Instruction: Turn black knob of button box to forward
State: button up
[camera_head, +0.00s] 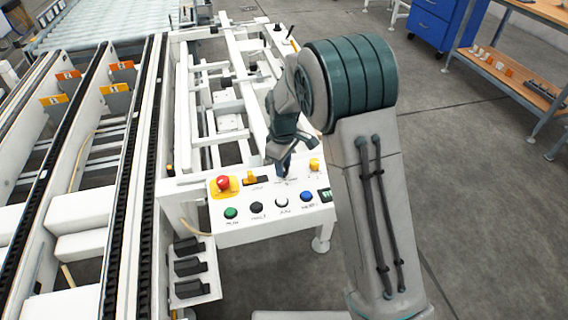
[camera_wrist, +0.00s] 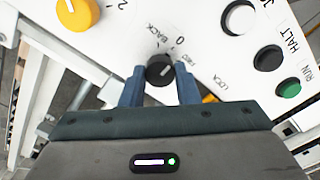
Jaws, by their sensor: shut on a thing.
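The button box (camera_head: 240,235) is a white panel at the front of the machine in the head view. In the wrist view its black knob (camera_wrist: 160,68) sits between the two blue fingers of my gripper (camera_wrist: 161,80), which is shut on it. A pale line on the knob points to the upper right. BACK, 0 and a partly covered label stand around the knob; I cannot tell exactly which one the line meets. In the head view my gripper (camera_head: 284,163) points down at the panel and hides the knob.
On the panel are a red stop button (camera_head: 222,183), a yellow knob (camera_head: 314,164), and green (camera_head: 231,213), black (camera_head: 257,207), white (camera_head: 281,202) and blue (camera_head: 306,196) buttons. A yellow part (camera_wrist: 209,98) is close to the right finger.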

jog(key=shift+m, duration=0.4)
jog(key=m, duration=0.3)
jog(key=shift+w+r+m, duration=0.1)
jog(key=shift+m, duration=2.4)
jog(key=o, duration=1)
notch_tip(320, 180, up, 14)
jog(key=shift+f+p, duration=0.1)
jog(key=shift+p, duration=0.3)
jog(key=shift+d, duration=0.1)
